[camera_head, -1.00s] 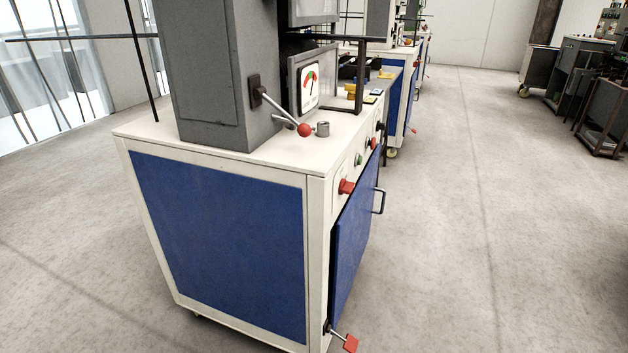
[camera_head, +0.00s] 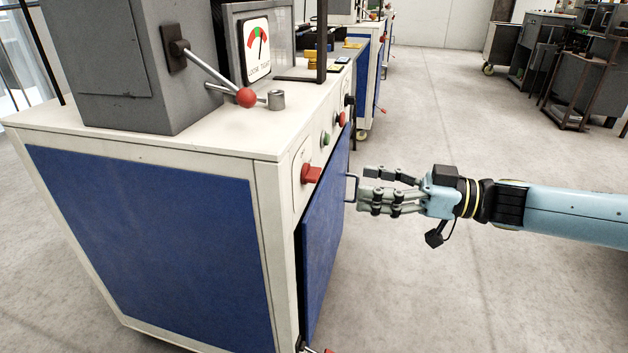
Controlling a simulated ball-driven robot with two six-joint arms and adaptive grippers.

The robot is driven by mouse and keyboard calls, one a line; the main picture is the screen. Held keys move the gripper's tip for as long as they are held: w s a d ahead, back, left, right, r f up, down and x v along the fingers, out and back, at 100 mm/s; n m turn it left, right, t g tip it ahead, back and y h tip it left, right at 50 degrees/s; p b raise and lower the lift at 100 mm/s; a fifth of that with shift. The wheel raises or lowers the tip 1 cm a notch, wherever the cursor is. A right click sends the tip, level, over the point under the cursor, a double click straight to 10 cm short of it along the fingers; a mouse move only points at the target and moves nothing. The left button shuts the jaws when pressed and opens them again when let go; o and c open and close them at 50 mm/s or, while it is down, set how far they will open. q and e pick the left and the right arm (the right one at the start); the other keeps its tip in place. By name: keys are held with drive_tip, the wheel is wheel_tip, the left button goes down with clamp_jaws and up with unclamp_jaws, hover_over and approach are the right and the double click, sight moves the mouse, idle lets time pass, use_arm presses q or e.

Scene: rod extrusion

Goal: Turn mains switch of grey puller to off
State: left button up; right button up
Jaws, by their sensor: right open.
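The grey puller (camera_head: 118,62) stands on a white cabinet with blue panels at the left. Its red mains switch (camera_head: 312,173) is a rotary knob on the upper corner of the cabinet's front face, seen from the side. I cannot tell its exact setting. My right gripper (camera_head: 366,188) is open and empty, its fingers pointing left. In the picture it is to the right of the red switch, in front of the blue door, apart from the switch. Its fingers overlap the door handle (camera_head: 351,187) in the picture. I cannot tell whether they touch. My left gripper is not in view.
A lever with a red ball (camera_head: 246,97) and a dial gauge (camera_head: 256,50) are above the cabinet top. A green button (camera_head: 325,138) and a red button (camera_head: 341,118) are farther along the front face. Open floor (camera_head: 450,290) lies to the right.

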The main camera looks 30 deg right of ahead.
sight(319, 177)
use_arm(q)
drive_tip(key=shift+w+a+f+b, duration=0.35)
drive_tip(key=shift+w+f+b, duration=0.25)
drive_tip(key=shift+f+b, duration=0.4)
use_arm(e)
drive_tip(key=x, duration=0.9)
drive_tip(key=shift+w, duration=0.15)
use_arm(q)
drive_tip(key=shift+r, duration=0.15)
use_arm(e)
drive_tip(key=c, duration=1.2)
drive_tip(key=shift+o, duration=0.2)
